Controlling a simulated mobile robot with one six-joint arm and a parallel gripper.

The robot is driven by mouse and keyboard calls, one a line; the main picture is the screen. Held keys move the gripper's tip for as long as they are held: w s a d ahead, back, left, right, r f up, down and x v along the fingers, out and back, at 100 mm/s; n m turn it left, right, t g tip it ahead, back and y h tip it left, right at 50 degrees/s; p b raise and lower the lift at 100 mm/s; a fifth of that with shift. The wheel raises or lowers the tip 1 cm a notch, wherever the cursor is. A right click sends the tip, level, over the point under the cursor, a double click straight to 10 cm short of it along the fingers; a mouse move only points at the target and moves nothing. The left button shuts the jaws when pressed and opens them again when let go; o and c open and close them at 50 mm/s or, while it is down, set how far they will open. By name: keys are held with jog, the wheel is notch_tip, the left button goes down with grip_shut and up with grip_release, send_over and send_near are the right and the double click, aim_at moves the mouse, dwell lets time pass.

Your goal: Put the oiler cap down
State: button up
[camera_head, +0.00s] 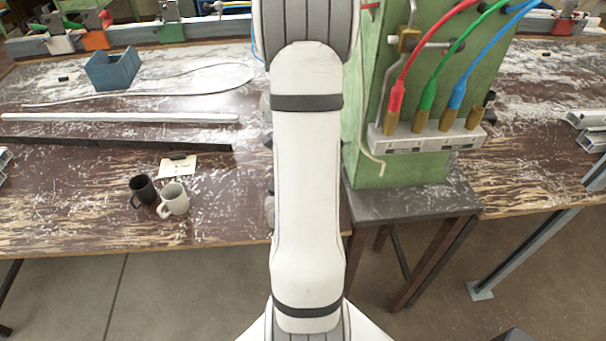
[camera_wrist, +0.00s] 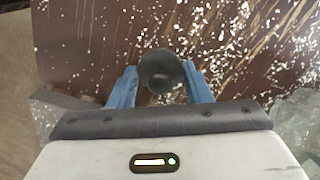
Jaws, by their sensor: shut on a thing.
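In the wrist view my gripper (camera_wrist: 160,84) has two blue fingers, one on each side of a dark round piece, the oiler cap (camera_wrist: 160,66). The fingers are shut on the cap, and its round dark face points toward the camera. Brown, paint-worn bench top (camera_wrist: 105,35) lies beyond it; I cannot tell how far below the cap it is. In the head view my arm covers the middle, and the gripper and the cap are hidden.
In the head view, a black mug (camera_head: 143,190) and a light mug (camera_head: 174,199) stand near the left bench's front edge. A blue bin (camera_head: 112,70) stands farther back. A green cabinet (camera_head: 400,165) with coloured hoses stands right of my arm.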

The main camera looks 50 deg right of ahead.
jog(key=shift+f, duration=1.65)
jog(key=shift+f, duration=0.15)
jog(key=o, duration=1)
